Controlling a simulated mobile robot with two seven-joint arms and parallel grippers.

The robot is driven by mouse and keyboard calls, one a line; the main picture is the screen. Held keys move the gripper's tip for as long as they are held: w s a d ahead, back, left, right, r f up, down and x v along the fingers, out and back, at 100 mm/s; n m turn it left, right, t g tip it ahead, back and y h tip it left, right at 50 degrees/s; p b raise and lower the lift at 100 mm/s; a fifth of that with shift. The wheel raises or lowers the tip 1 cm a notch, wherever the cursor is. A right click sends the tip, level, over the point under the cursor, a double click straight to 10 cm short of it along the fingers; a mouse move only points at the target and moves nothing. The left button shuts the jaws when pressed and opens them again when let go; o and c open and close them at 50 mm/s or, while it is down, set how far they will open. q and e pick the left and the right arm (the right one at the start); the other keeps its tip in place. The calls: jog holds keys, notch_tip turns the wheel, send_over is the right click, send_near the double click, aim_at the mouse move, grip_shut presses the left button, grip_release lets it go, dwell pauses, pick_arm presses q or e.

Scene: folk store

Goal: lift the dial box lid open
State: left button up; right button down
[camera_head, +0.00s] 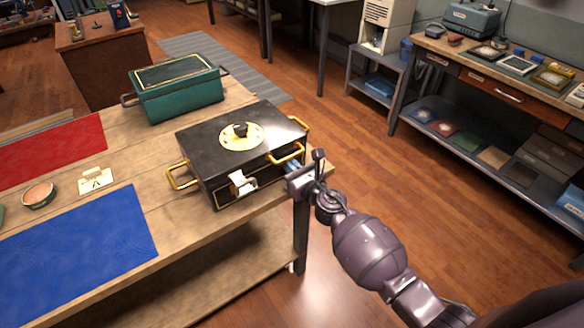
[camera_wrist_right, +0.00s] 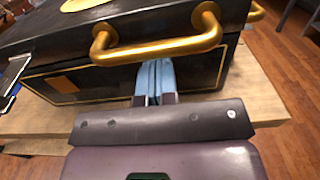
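The black dial box (camera_head: 228,158) stands on the wooden table with its lid down. A round gold dial (camera_head: 241,135) with a dark knob sits on the lid, and gold handles are fixed to the box. A silver latch (camera_head: 243,183) shows at the front. My right gripper (camera_head: 292,167) is at the box's front right, below the front gold handle (camera_head: 287,154). In the right wrist view, its blue fingers (camera_wrist_right: 155,80) lie close together under that handle (camera_wrist_right: 157,48), with nothing seen between them. Whether the tips touch the box is unclear. My left gripper is out of view.
A green box (camera_head: 178,95) stands behind the black box. A blue mat (camera_head: 75,250), a red mat (camera_head: 55,150), a small card (camera_head: 95,181) and a round dish (camera_head: 39,195) lie to the left. Open floor lies right of the table.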

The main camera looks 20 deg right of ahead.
jog(key=shift+w+a, duration=0.2)
jog(key=shift+w, duration=0.35)
jog(key=shift+s+d, duration=0.15)
jog(key=shift+s, duration=0.2)
jog(key=shift+r, duration=0.1)
dwell(0.3)
jog(key=shift+r+p, duration=0.5)
jog(key=shift+r, duration=0.15)
jog(key=shift+r+p, duration=0.5)
jog(key=shift+r, duration=0.05)
